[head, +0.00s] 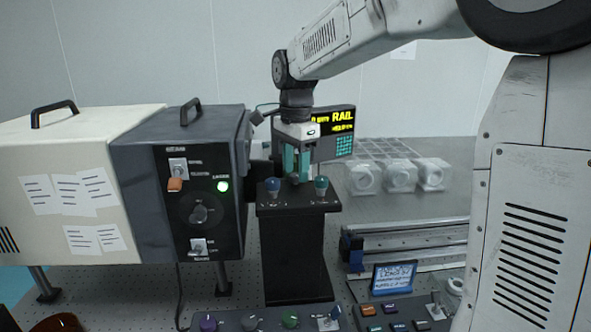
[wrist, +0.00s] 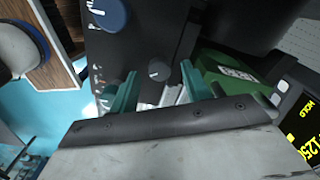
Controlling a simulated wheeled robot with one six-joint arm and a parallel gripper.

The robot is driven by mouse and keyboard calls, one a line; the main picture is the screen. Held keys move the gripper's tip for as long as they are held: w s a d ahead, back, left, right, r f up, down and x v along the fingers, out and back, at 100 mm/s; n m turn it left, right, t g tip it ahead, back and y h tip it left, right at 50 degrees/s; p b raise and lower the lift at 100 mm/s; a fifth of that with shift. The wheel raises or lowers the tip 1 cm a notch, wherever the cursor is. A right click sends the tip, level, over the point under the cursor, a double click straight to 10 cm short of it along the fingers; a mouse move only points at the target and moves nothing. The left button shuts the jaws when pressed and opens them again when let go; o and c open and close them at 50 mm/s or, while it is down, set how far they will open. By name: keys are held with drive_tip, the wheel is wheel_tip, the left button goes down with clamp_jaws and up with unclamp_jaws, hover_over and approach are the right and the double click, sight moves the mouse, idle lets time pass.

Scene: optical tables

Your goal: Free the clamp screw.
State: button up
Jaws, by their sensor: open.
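My gripper (head: 297,165) hangs above the top of a black pedestal (head: 293,250). Its two teal fingers are apart. In the wrist view my gripper (wrist: 158,88) is open, with a small dark grey knob (wrist: 159,71) showing between and just beyond its fingertips. This knob bears a white mark and sits on a dark face. A larger blue knob (wrist: 107,14) is on the same face. No label readable here tells which knob is the clamp screw.
A dark housing (head: 133,190) with switches and a lit lamp stands close on the left. A display (head: 342,120) is behind my gripper. Clear-walled pieces (head: 399,176) and a metal rail (head: 415,238) are at right. A control panel (head: 250,322) lies in front.

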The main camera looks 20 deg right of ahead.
sight(296, 174)
wheel_tip(296, 174, up, 7)
drive_tip(key=shift+f, duration=0.1)
idle(0.5)
